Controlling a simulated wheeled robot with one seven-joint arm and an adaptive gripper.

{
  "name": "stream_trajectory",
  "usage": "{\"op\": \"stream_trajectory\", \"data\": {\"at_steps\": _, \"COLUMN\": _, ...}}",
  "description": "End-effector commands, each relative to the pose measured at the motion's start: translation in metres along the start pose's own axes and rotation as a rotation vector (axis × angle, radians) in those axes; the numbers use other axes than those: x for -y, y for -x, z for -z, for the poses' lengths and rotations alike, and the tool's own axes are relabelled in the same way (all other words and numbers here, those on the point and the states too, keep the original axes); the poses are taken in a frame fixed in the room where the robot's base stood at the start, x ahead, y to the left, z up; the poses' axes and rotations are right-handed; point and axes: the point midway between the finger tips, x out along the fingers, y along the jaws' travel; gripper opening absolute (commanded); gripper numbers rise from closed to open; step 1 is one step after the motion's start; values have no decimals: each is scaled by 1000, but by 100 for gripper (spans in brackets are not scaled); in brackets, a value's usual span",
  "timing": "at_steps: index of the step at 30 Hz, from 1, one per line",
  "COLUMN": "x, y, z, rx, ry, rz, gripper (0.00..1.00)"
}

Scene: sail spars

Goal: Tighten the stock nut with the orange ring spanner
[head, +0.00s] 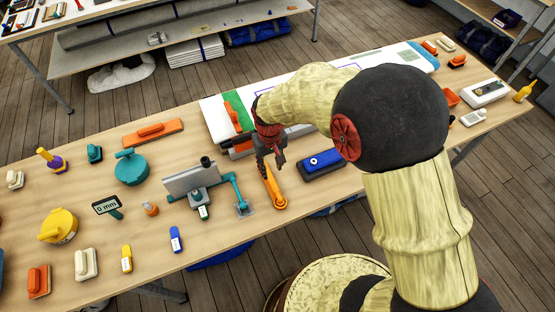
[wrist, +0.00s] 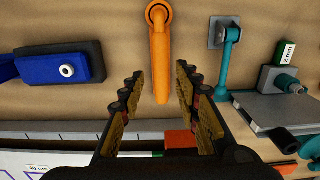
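The orange ring spanner (head: 276,188) lies on the wooden bench, its ring end toward the near edge. It also shows in the wrist view (wrist: 160,50), ring at the top and handle pointing toward me. My gripper (head: 269,168) is open and points down over the handle end. In the wrist view its two fingers (wrist: 159,78) stand on either side of the handle with a gap on each side. I cannot tell how high they are above the bench. A dark-blue block (head: 322,164) right of the spanner carries a pale round piece (wrist: 67,71), possibly the stock nut.
A teal arm on a grey plate (head: 244,208) stands close left of the spanner, beside a grey plate-like fixture (head: 190,181). A white board (head: 213,113) lies behind my gripper. Many small tools cover the left of the bench. Bare wood lies in front of the blue block.

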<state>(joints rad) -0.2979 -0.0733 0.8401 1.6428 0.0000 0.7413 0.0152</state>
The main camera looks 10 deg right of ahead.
Motion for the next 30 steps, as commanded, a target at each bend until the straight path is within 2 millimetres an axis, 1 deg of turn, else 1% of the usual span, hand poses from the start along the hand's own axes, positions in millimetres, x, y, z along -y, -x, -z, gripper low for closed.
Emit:
{"op": "stream_trajectory", "data": {"at_steps": 5, "x": 0, "y": -5, "z": 2, "rx": -9, "ry": -2, "rz": 0, "gripper": 33}}
{"op": "stream_trajectory", "data": {"at_steps": 8, "x": 0, "y": -13, "z": 2, "rx": -9, "ry": -2, "rz": 0, "gripper": 33}}
{"op": "stream_trajectory", "data": {"at_steps": 14, "x": 0, "y": -36, "z": 2, "rx": -9, "ry": -3, "rz": 0, "gripper": 33}}
{"op": "stream_trajectory", "data": {"at_steps": 18, "x": 0, "y": -55, "z": 2, "rx": -7, "ry": -3, "rz": 0, "gripper": 33}}
{"op": "stream_trajectory", "data": {"at_steps": 24, "x": 0, "y": -75, "z": 3, "rx": -9, "ry": -3, "rz": 0, "gripper": 33}}
{"op": "stream_trajectory", "data": {"at_steps": 28, "x": 0, "y": -79, "z": 3, "rx": -9, "ry": -3, "rz": 0, "gripper": 33}}
{"op": "stream_trajectory", "data": {"at_steps": 30, "x": 0, "y": -78, "z": 3, "rx": -10, "ry": -3, "rz": 0, "gripper": 30}}
